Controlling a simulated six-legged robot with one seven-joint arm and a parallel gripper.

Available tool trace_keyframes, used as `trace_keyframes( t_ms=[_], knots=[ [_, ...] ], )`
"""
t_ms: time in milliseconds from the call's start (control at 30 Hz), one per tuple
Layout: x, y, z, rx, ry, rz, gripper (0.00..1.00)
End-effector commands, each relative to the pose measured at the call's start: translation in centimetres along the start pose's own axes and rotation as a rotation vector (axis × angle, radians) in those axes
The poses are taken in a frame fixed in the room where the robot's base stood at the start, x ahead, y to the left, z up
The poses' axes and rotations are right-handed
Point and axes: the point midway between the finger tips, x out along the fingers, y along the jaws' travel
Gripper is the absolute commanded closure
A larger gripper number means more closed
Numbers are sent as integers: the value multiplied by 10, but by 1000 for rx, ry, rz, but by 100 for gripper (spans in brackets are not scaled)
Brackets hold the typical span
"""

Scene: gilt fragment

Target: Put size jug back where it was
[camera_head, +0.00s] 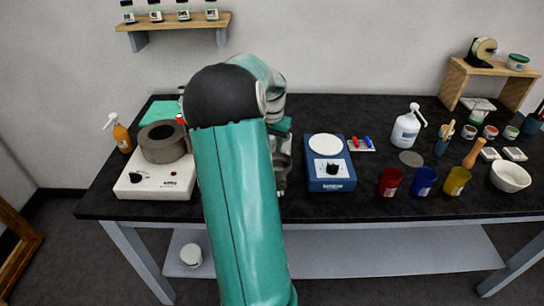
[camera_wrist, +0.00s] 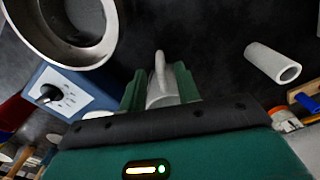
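In the wrist view, my gripper (camera_wrist: 160,85) has its two green fingers apart around a pale grey piece with a narrow upright tip. I cannot tell whether the fingers press on it, or whether it is part of the size jug. A large round pale-rimmed open vessel (camera_wrist: 112,38), cut off by the frame, shows at the upper left beside the fingers. I cannot tell whether this is the jug. In the head view, my arm hides the middle of the bench, and the gripper's tips are not clear. A white bottle-like container with a bent spout (camera_head: 405,128) stands at the right.
A blue hotplate (camera_head: 331,182), also in the wrist view (camera_wrist: 62,92), stands right of my arm. A white heater (camera_head: 150,188) bears a grey ring (camera_head: 163,150) at left. Red, blue and yellow cups (camera_head: 424,182) line the right front. A pale tube (camera_wrist: 272,62) lies beyond my gripper.

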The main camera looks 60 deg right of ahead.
Motion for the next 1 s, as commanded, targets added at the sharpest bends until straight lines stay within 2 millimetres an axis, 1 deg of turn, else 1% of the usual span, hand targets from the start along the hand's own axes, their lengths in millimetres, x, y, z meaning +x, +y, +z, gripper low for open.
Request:
trace_keyframes(
  t_ms=[33, 100, 200, 300, 567, 667, 767, 833, 867, 900, 967, 1000],
  knots=[
    [-12, 0, 0, -1, 2, -1, 68],
    [-26, 0, 0, 0, 3, -1, 68],
    [-40, 0, 0, 0, 1, -1, 68],
    [-49, 0, 0, 0, 1, 0, 68],
    [-52, 0, 0, 0, -1, 1, 68],
    [-55, -5, 5, -14, 1, -6, 68],
    [-66, -22, 26, -69, 8, -32, 68],
    [-79, -42, 52, -139, 17, -62, 68],
    [-85, -51, 66, -176, 21, -77, 68],
    [-94, -63, 86, -228, 29, -96, 68],
    [-106, -79, 119, -313, 41, -126, 68],
    [-113, -88, 142, -371, 48, -144, 68]
  ],
)
